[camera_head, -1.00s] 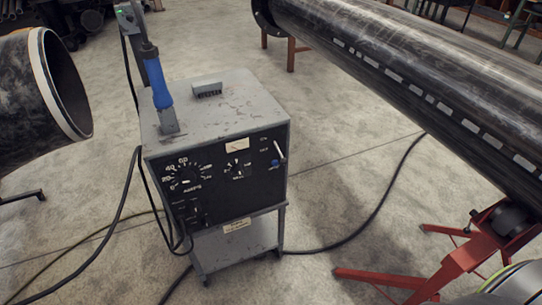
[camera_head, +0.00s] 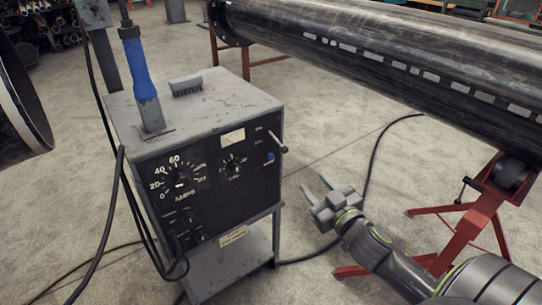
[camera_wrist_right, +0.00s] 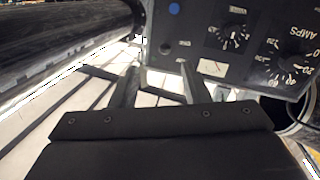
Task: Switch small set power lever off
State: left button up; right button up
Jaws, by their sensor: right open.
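The small set power lever (camera_head: 277,141) is a short, light grey handle at the upper right of the black front panel (camera_head: 215,185) of a grey welding set. It slants down to the right, its end sticking out past the panel's right edge. My right gripper (camera_head: 314,185) is open and empty. In the head view it is right of the set and lower than the lever, apart from it. In the right wrist view the open fingers (camera_wrist_right: 160,76) point at the panel (camera_wrist_right: 235,50), which appears upside down. I cannot clearly pick out the lever there. My left gripper is out of view.
A blue-handled tool (camera_head: 136,70) and a brush (camera_head: 185,85) are on top of the set. A large black pipe (camera_head: 390,60) on a red stand (camera_head: 470,220) is at the right. Cables (camera_head: 108,235) hang at the set's left. Another pipe end (camera_head: 22,100) is at far left.

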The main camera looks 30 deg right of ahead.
aim_at(285, 151)
jog(key=w, duration=0.5)
jog(key=w+r, duration=0.1)
jog(key=w, duration=0.4)
jog(key=w+b, duration=0.1)
jog(key=w, duration=0.4)
jog(key=shift+w+d+r, duration=0.2)
jog(key=shift+w+d, duration=0.05)
jog(key=shift+w, duration=0.1)
jog(key=shift+w+d, duration=0.1)
jog(key=shift+w, duration=0.55)
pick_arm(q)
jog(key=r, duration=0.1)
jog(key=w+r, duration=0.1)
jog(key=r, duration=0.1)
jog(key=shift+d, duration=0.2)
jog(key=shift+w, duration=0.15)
pick_arm(e)
grip_shut()
